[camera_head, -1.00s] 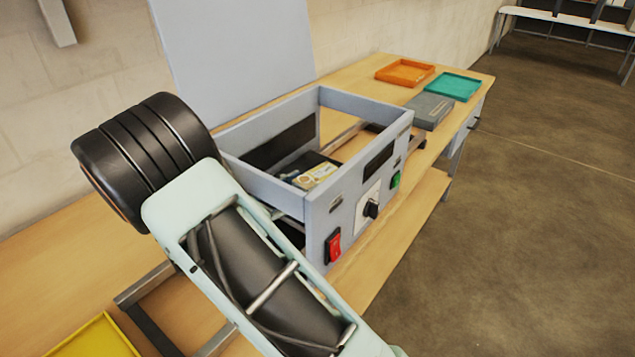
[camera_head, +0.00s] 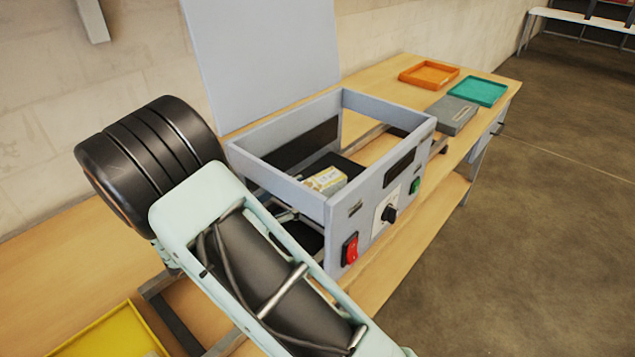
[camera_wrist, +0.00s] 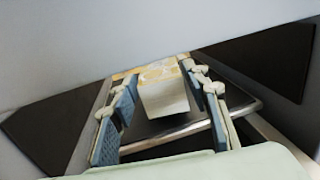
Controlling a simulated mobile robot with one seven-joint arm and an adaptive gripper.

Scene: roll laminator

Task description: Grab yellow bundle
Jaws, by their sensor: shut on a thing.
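The yellow bundle, a pale block with yellow patterned faces, is inside the open grey frame of the laminator (camera_head: 300,195) in the head view (camera_head: 327,180). In the wrist view it is between the finger pads of my gripper (camera_wrist: 165,88), and its pale end face (camera_wrist: 163,101) points toward the camera. My gripper is shut on it, one blue-grey pad on each side. In the head view my arm hides most of the gripper. Whether the bundle touches the surface beneath it I cannot tell.
The laminator's walls surround the gripper, and its raised lid (camera_head: 262,60) stands behind. A red switch (camera_head: 350,249) and a black knob (camera_head: 389,214) are on the front. A yellow tray (camera_head: 105,338) is lower left. Orange (camera_head: 428,74) and teal (camera_head: 478,91) trays and a grey box (camera_head: 452,115) are right.

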